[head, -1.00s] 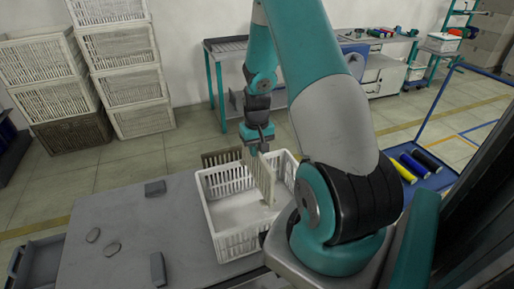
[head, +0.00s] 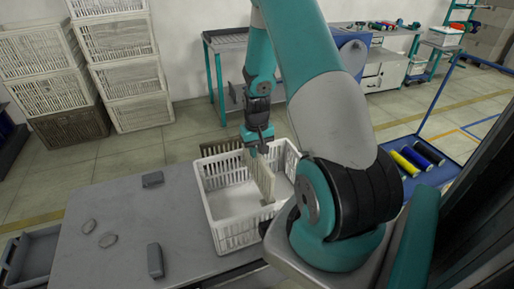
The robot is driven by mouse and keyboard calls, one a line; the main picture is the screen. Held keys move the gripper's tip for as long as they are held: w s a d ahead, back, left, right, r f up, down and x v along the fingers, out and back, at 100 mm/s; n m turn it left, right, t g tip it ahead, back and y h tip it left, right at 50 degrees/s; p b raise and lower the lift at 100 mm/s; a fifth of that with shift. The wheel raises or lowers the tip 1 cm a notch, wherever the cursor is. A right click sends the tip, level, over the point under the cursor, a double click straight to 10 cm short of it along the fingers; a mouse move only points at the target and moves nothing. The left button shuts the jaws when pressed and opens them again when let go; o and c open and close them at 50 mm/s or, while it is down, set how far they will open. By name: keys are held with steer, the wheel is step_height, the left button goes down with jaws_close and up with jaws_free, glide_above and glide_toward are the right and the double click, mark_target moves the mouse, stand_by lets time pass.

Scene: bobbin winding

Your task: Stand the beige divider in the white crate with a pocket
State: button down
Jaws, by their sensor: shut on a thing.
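The beige divider (head: 263,178) is a thin upright panel. My gripper (head: 256,147) is shut on its upper edge. The divider is inside the outline of the white crate (head: 240,240), right of its middle, with its lower part below the rim level. I cannot tell whether its bottom edge touches the crate floor or sits in a pocket. The white crate has slatted walls and stands on the grey table. The pocket cannot be made out.
A grey-brown slatted panel (head: 222,147) shows at the crate's far side. Stacked crates (head: 125,60) stand behind. Coloured spools (head: 415,158) lie on the right.

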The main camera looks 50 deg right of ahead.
stand_by(0.3)
steer(key=b, duration=0.4)
glide_above(257, 180)
steer(key=w+d, duration=0.1)
steer(key=d, duration=0.1)
steer(key=shift+w+a+f, duration=0.1)
steer(key=shift+f, duration=1.4)
steer(key=shift+w+a+f, duration=0.1)
steer(key=shift+f, duration=1.55)
steer(key=shift+s+f+b, duration=0.1)
steer(key=shift+f+b, duration=1.9)
steer(key=shift+f, duration=0.95)
steer(key=shift+f+b, duration=0.75)
steer(key=shift+f, duration=0.3)
steer(key=c, duration=1)
jaws_free()
